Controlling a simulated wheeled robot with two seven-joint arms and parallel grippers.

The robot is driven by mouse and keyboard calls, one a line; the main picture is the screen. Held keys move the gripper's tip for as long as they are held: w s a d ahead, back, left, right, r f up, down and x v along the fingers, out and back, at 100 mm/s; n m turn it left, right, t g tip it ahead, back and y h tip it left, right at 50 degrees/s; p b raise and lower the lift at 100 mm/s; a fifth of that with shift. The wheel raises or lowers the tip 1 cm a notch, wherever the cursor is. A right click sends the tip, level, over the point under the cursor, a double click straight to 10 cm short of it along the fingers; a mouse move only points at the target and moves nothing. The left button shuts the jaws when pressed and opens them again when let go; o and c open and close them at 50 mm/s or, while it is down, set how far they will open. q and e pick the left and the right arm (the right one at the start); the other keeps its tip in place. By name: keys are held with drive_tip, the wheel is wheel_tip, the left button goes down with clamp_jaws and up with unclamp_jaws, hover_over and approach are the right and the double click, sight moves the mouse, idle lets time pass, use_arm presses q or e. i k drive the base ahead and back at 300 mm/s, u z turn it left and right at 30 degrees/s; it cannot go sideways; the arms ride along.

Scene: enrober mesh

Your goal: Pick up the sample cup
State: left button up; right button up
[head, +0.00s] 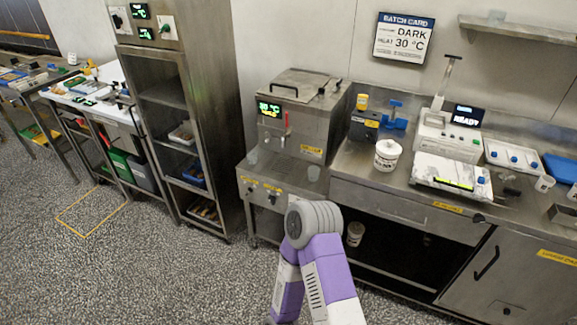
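I cannot tell for certain which cup is the sample cup. A small white cup (544,183) stands on the counter at the far right. Neither of my grippers shows; only a purple and white link of my own arm comes up from the bottom middle.
The steel tank (297,115) with a green display rises behind the stand. A white labelled tub (388,154) and a white device (447,135) with a READY screen stand on the counter (360,180). A tall rack (185,100) is at left. The speckled floor is open at lower left.

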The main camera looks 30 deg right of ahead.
sight(313, 171)
drive_tip(key=z, duration=0.4)
drive_tip(key=i, duration=0.95)
drive_tip(key=z, duration=0.65)
